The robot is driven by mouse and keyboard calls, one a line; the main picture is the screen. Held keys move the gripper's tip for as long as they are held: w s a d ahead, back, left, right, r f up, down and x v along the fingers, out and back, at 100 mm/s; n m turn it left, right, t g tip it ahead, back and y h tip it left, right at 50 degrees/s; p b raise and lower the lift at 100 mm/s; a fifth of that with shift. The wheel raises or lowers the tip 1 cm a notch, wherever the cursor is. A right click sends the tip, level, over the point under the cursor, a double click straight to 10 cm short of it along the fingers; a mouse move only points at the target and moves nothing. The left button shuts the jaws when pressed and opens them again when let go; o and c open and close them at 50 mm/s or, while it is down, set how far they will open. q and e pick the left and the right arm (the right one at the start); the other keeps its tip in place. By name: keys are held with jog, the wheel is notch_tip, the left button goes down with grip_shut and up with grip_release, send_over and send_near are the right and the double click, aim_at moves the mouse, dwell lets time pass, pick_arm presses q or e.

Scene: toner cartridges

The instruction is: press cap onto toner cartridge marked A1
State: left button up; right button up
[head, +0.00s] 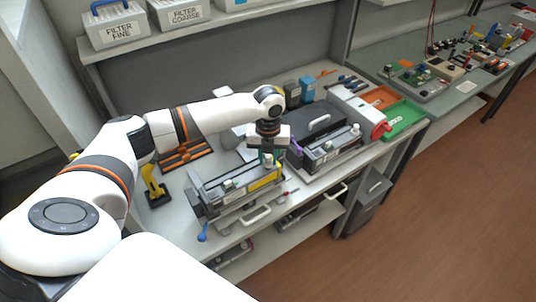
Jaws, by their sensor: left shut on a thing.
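My left gripper (267,152) points down just above the right end of a long grey and black toner cartridge (238,184) with a yellow label. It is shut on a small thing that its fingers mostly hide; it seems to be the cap. I cannot tell whether the cap touches the cartridge. A second toner cartridge (331,152) lies to the right, in front of a dark case. The markings are too small to read, so I cannot tell which is A1. My right gripper is not in view.
A yellow tool (155,188) stands on a black base at the left of the bench. A black and orange rack (184,153) lies behind. Green (403,118) and orange trays are at the right. Filter boxes (116,27) sit on the shelf above. A blue-ended handle (203,233) sticks out in front.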

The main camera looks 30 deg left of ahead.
pick_arm(q)
jog(key=shift+f, duration=0.45)
dwell(0.6)
jog(key=shift+f+p, duration=0.1)
jog(key=shift+p, duration=0.25)
dwell(0.3)
jog(key=o, duration=1.2)
jog(key=shift+o, duration=0.2)
notch_tip(320, 180, up, 3)
jog(key=p, duration=0.2)
jog(key=shift+f+p, duration=0.15)
jog(key=shift+p, duration=0.25)
jog(key=shift+r+p, duration=0.6)
jog(key=shift+r, duration=1.55)
